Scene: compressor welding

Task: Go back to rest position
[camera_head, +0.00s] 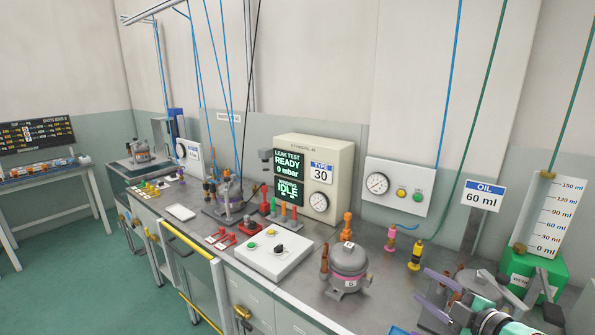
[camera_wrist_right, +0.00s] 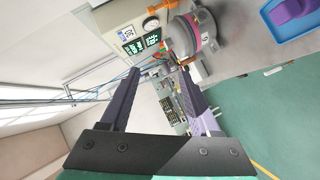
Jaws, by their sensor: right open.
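My right gripper (camera_head: 424,288) is at the lower right of the head view, above the right end of the workbench. Its purple fingers also show in the right wrist view (camera_wrist_right: 160,72); they are spread apart with nothing between them. A grey compressor with a pink band (camera_head: 348,268) stands on the bench to the left of the gripper, apart from it. It also shows in the right wrist view (camera_wrist_right: 184,36), beyond the fingers. Another grey compressor (camera_head: 474,280) stands behind the gripper, partly hidden by it. My left gripper is in neither view.
The leak test box (camera_head: 343,158) stands at the back of the bench. A control panel (camera_head: 273,253) lies in front of it. An oil measuring vessel (camera_head: 552,215) stands at the right on a green base. A blue tray (camera_wrist_right: 290,28) shows in the right wrist view.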

